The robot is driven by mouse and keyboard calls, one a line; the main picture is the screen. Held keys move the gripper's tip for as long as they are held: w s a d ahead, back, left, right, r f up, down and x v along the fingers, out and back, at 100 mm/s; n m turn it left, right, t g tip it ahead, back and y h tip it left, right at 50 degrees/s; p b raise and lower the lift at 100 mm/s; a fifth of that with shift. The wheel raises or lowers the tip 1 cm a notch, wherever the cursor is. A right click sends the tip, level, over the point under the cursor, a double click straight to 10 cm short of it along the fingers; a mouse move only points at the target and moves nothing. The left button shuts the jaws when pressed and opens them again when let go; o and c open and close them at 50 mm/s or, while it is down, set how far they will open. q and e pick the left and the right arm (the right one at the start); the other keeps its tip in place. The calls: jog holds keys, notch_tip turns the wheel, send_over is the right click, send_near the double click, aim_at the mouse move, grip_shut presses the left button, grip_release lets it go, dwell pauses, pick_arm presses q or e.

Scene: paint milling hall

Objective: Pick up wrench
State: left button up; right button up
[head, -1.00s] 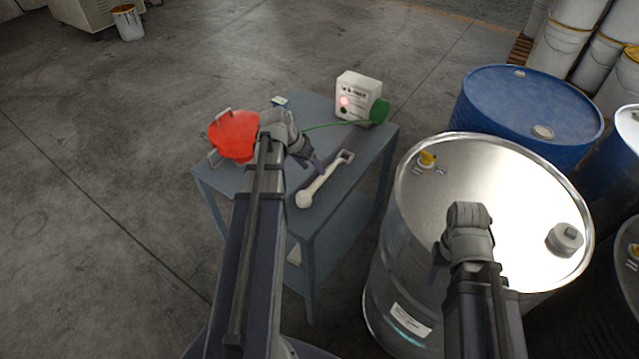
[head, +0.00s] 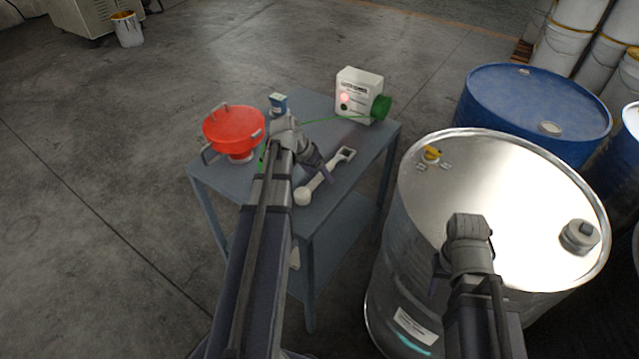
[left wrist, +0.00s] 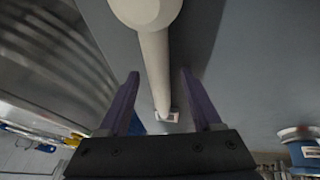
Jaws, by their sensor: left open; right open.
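The wrench (head: 327,176) is a pale tool with a round knob at its near end and a squared head at its far end. It lies diagonally on the blue-grey cart (head: 345,212). My left gripper (head: 322,177) is open just over the wrench's middle, partly covering it in the head view. In the left wrist view the pale shaft (left wrist: 155,60) runs between the two separated purple fingers, with no visible contact. My right gripper (head: 437,280) is over the near side of the steel drum, its fingers mostly hidden behind its wrist.
A steel drum (head: 480,170) and blue drum (head: 535,100) stand to the right.

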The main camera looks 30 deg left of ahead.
pick_arm(q)
jog(key=shift+r, duration=0.1)
jog(key=shift+c, duration=0.3)
grip_shut()
